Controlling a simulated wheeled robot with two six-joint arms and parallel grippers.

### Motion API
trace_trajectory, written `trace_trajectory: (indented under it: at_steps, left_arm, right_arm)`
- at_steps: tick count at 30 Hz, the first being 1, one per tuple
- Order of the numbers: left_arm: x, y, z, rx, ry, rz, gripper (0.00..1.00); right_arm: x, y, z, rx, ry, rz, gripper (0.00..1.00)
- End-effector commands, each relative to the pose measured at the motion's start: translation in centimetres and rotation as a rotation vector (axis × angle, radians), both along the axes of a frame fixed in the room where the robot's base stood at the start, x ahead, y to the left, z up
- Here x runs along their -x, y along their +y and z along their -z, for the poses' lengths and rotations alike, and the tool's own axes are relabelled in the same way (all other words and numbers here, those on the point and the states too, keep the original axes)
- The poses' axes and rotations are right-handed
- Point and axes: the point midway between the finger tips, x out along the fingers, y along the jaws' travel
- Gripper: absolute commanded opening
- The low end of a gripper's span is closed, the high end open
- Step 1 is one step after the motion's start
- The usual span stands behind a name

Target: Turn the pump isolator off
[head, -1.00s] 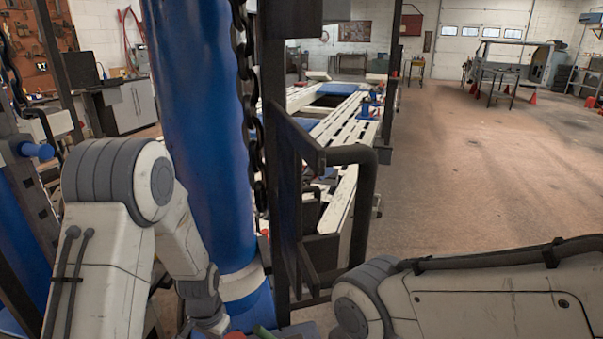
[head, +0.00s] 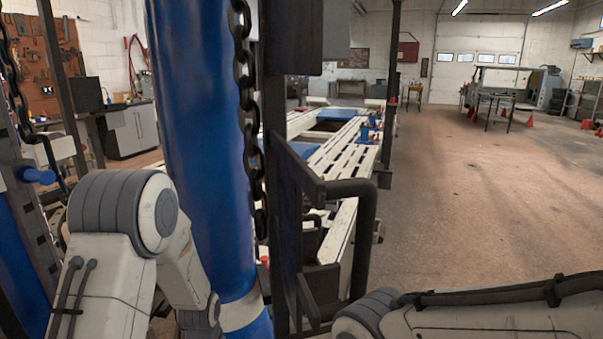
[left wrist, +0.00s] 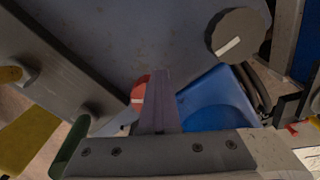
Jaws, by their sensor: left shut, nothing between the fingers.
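In the left wrist view, a red rotary knob (left wrist: 138,90) with a pale mark sits on a grey panel (left wrist: 110,45). It is partly hidden behind the fingers of my left gripper (left wrist: 160,80). The fingers are shut with nothing between them, and their tips lie beside the red knob in the picture; I cannot tell whether they touch. A dark round knob (left wrist: 238,34) with a white line is on the same panel, up and right of the fingers. No label shows which is the pump isolator. The right gripper is out of view.
In the head view, a blue post (head: 200,150), a hanging chain (head: 247,110) and a dark bent tube (head: 363,230) stand close in front. A white slotted frame bench (head: 345,160) lies behind. The floor (head: 480,190) to the right is largely clear.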

Motion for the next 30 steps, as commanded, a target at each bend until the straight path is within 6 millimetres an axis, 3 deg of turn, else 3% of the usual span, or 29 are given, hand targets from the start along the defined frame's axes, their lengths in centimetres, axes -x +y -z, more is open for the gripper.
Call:
trace_trajectory:
  at_steps: [30]
  left_arm:
    - [1.0,-1.9,-0.1,0.000,-0.005,-0.001,0.00]
  right_arm:
    - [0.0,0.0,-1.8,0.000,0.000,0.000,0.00]
